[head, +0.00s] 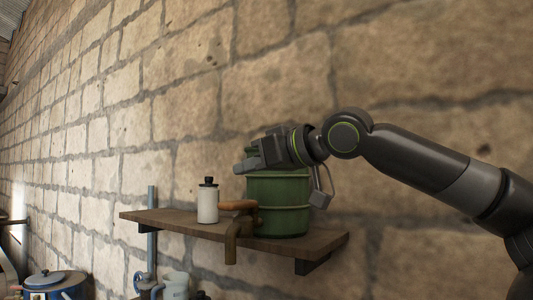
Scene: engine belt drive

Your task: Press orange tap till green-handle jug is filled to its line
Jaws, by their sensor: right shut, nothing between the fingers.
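A green ribbed tank (282,208) stands on a wooden wall shelf. A tap with an orange-brown handle (238,205) sits at the tank's lower left front, and its brown spout (231,243) hangs down past the shelf edge. My right gripper (241,169) is shut and empty by the tank's top left rim, above the tap handle and apart from it. Whether it touches the rim I cannot tell. A pale jug-like vessel (176,286) shows low in the picture, partly cut off; I see no clear green handle or fill line. My left gripper is not in view.
A white bottle with a black cap (208,202) stands left of the tap on the shelf (165,216). A blue lidded pot (55,284) is at lower left. A vertical blue-grey pipe (152,235) rises left of the shelf. A stone wall (190,95) is behind.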

